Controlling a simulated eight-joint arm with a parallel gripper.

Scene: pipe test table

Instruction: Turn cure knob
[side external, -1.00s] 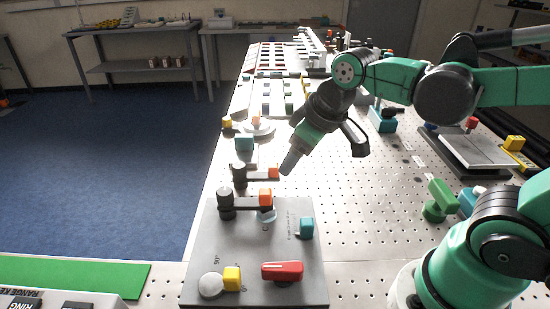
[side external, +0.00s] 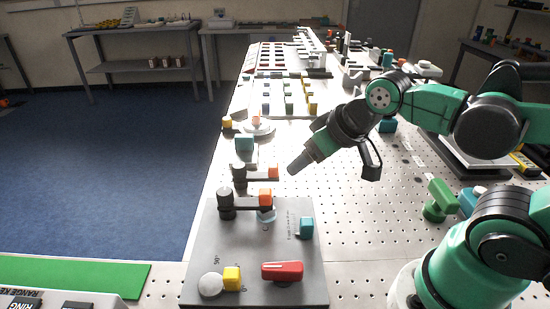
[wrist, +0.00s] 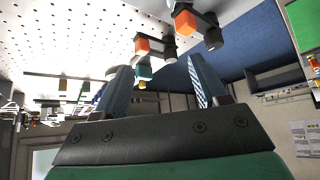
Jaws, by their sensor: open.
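No readable label marks which part is the cure knob. A grey panel (side external: 248,254) in front carries a red lever-shaped knob (side external: 282,271), a white round knob (side external: 210,285) with a yellow block (side external: 232,279), a teal block (side external: 307,227) and an orange-tipped dark lever (side external: 265,197). A second orange-tipped lever (side external: 273,172) stands behind the panel. My gripper (side external: 298,167) is in the air to the right of that second lever, apart from it. In the wrist view my gripper (wrist: 158,63) is open with nothing held. Two orange blocks on dark arms show beyond its fingers, one here (wrist: 150,46).
A teal block (side external: 244,143) and a round white base (side external: 257,128) stand farther back, with rows of coloured blocks behind. A green handle (side external: 440,200) stands to the right. The perforated tabletop (side external: 365,215) between it and the panel is clear.

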